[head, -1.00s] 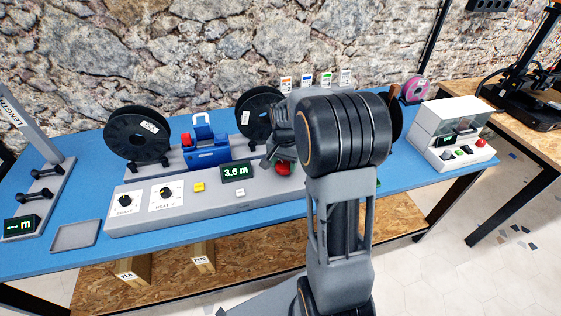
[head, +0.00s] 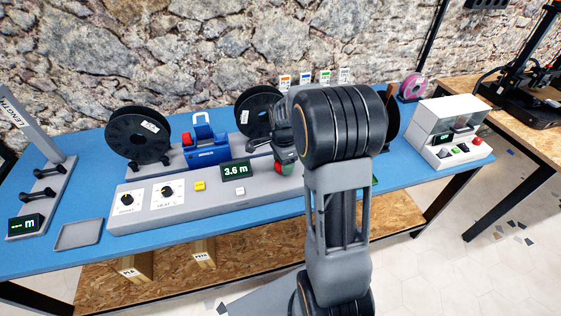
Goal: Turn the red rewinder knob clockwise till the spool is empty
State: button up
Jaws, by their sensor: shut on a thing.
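The red rewinder knob (head: 287,169) is on the right part of the grey console (head: 215,208) in the head view. My gripper (head: 284,158) reaches down onto it and is shut on it; my arm and the fingers cover part of the knob. A black spool (head: 122,135) stands at the left behind the console, and another black spool (head: 252,108) stands nearer the middle. How much filament is on either is hard to tell. The green display (head: 236,170) reads 3.6 m.
A blue unit (head: 206,155) sits between the spools. The console also has two dials, a yellow button (head: 200,186) and a white button. A grey tray (head: 77,234) lies at the left.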

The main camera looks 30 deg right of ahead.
jog(key=shift+w+a+r+m, duration=0.1)
jog(key=shift+w+r+m, duration=0.1)
jog(key=shift+m, duration=0.3)
jog(key=o, duration=0.5)
jog(key=shift+o, duration=1.3)
jog(key=shift+w+a+f, duration=0.1)
jog(key=shift+a, duration=0.05)
jog(key=shift+o, duration=0.9)
notch_tip(320, 180, up, 14)
jog(key=p, duration=0.1)
jog(key=shift+f, duration=0.15)
